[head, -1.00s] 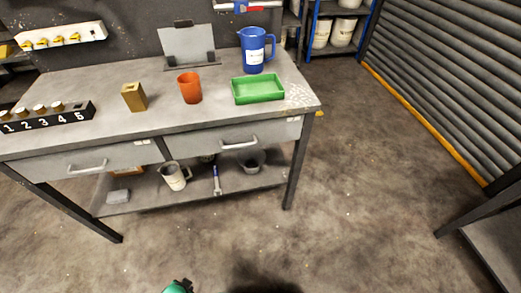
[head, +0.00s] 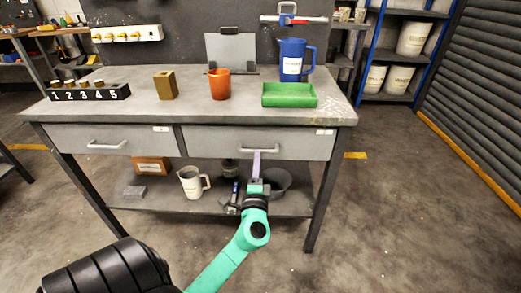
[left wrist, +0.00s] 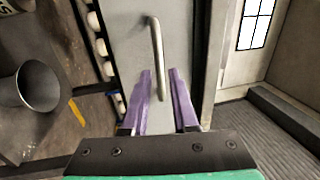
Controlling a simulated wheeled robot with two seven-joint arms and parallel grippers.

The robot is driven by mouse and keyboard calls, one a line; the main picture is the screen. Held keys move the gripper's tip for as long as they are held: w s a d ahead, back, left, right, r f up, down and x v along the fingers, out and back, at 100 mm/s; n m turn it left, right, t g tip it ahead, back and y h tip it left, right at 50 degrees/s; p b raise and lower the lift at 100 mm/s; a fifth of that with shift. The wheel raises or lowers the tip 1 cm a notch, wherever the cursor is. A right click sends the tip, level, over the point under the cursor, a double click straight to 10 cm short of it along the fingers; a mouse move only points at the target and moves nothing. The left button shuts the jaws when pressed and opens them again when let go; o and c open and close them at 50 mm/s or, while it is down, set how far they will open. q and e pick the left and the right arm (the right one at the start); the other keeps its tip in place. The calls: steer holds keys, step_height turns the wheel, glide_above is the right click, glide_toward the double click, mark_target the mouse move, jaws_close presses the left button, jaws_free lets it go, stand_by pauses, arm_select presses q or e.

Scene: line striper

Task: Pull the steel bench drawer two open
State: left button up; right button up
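The steel bench has two grey drawers side by side, the left drawer (head: 70,140) and the right drawer (head: 215,143), both closed. The left drawer's bar handle (head: 107,146) is in plain sight. In the left wrist view, the steel bar handle (left wrist: 157,50) runs lengthwise up the drawer front. The purple fingers of my left gripper (left wrist: 160,72) are apart, with one end of the handle showing between them. Contact cannot be told. My right gripper is out of view.
On the bench top (head: 200,108) stand a green tray (head: 290,100), a blue jug (head: 292,60), an orange cup (head: 219,84) and a numbered rack (head: 90,93). The lower shelf holds a white jug (head: 191,182) and a dark bucket (head: 277,182). Floor in front is free.

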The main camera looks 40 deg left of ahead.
arm_select(q)
steer(key=x, duration=0.4)
steer(key=shift+w+a, duration=0.25)
steer(key=shift+w, duration=0.05)
jaws_close()
stand_by(1.1)
